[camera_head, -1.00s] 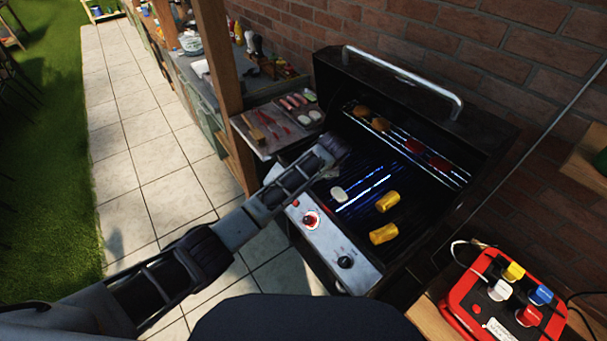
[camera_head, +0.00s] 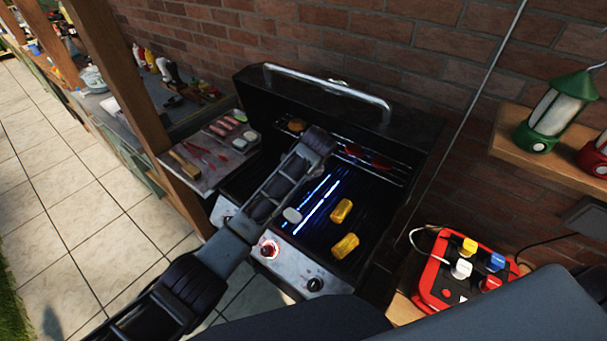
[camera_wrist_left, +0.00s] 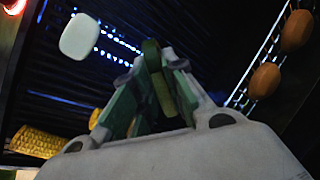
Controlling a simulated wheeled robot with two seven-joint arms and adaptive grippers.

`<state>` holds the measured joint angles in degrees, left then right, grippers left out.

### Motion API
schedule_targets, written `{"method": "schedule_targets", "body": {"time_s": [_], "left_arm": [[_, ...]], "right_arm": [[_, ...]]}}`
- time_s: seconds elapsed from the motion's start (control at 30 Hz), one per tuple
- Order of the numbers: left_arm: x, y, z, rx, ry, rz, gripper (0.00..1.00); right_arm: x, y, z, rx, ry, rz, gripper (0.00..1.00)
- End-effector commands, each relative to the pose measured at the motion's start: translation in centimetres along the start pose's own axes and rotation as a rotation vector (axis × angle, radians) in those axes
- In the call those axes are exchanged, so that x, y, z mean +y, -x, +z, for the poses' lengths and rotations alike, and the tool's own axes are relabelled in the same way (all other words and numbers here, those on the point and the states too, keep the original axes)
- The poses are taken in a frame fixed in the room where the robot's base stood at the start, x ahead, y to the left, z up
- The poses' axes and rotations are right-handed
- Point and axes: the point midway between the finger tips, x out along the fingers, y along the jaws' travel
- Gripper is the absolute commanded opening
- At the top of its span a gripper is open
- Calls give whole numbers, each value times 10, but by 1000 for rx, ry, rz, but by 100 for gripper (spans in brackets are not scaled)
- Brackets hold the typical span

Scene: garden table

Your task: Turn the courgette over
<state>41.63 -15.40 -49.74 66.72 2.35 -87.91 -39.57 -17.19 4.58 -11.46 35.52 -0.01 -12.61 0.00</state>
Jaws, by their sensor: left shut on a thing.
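My left gripper (camera_head: 318,146) reaches over the open grill (camera_head: 325,235) from the left in the head view. In the left wrist view its fingers (camera_wrist_left: 152,76) are shut on the courgette (camera_wrist_left: 158,80), a green piece held on edge between them. The courgette's lower part is partly hidden by the fingers. In the head view I cannot make out the courgette behind the gripper. Whether it touches the grate I cannot tell. My right gripper is not in view.
A pale piece (camera_head: 292,215) and two corn pieces (camera_head: 341,211) lie on the grate. Brown items (camera_wrist_left: 265,80) and red items (camera_head: 378,163) sit on the raised rack. A side tray (camera_head: 210,150) with food and tongs is left; a red box (camera_head: 450,295) stands right.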

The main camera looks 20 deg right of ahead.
Motion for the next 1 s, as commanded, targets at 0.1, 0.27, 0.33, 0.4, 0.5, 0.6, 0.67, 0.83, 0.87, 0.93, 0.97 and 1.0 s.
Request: {"method": "schedule_targets", "body": {"time_s": [0.1, 0.27, 0.33, 0.4, 0.5, 0.6, 0.67, 0.83, 0.87, 0.93, 0.97, 1.0], "left_arm": [[0, 0, 0, 1, 0, -1, 0], [0, -1, 1, 5, -5, -16, 0], [1, -2, 2, 8, -9, -29, 0], [2, -3, 2, 13, -16, -48, 0], [3, -4, 2, 24, -30, -83, 0], [4, -6, 2, 37, -47, -129, 0], [5, -7, 3, 46, -58, -161, 0], [8, -9, 3, 74, -92, -250, 0], [8, -10, 3, 79, -98, -266, 0], [9, -11, 4, 90, -111, -303, 0], [10, -12, 4, 94, -116, -319, 0], [10, -13, 4, 100, -125, -340, 0]], "right_arm": [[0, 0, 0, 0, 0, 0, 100], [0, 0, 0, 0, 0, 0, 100], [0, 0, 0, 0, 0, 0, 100], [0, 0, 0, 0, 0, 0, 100], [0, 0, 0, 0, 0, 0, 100], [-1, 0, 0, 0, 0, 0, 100], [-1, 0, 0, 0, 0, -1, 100], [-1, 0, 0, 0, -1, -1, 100], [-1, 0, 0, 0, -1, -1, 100], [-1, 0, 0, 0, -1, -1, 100], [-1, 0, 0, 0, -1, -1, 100], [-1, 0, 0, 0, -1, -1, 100]]}}
